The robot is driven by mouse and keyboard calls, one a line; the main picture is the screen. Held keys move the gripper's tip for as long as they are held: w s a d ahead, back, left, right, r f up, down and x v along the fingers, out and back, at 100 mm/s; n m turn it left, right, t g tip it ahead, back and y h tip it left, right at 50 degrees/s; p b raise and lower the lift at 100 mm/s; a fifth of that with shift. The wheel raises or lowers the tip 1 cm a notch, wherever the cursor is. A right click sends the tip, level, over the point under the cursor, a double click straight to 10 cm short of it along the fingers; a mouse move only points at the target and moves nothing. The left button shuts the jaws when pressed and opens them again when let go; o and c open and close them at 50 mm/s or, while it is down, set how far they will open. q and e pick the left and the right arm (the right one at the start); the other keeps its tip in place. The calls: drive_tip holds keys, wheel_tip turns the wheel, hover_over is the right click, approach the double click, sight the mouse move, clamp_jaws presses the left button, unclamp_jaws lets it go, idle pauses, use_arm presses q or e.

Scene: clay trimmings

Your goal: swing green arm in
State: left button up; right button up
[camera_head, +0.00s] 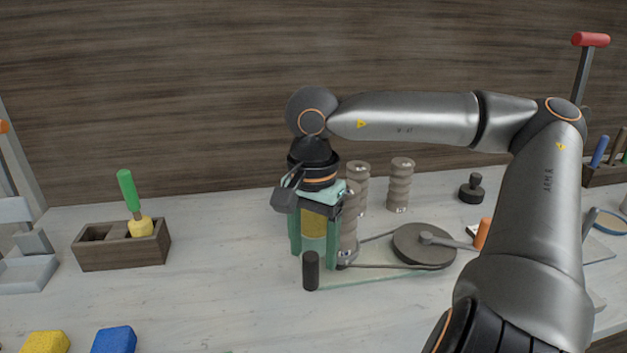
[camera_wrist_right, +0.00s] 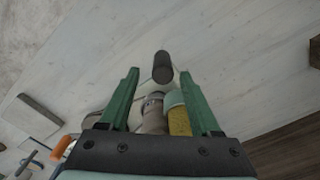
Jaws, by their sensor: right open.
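My right gripper (camera_head: 314,258) points down over the belt-and-wheel device in the head view, its two green fingers apart. A yellow cylinder (camera_head: 319,226) shows between the fingers; in the right wrist view the cylinder (camera_wrist_right: 179,120) has a pale green top. I cannot tell if the fingers touch it. A black upright peg (camera_head: 311,271) stands just in front of the fingertips; it also shows in the wrist view (camera_wrist_right: 162,67). A green arm is not clearly visible; the gripper may hide it. My left gripper is out of view.
A grey wheel (camera_head: 424,246) with a crank and orange knob (camera_head: 483,233) lies right of the gripper. Ribbed columns (camera_head: 400,185) stand behind. A wooden box (camera_head: 122,246) with a green-handled tool (camera_head: 129,190) is at left. The tabletop between box and gripper is clear.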

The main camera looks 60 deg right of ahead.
wheel_tip(320, 180, up, 8)
drive_tip(key=shift+p, duration=0.6)
drive_tip(key=shift+s+f, duration=0.1)
drive_tip(key=shift+s, duration=0.05)
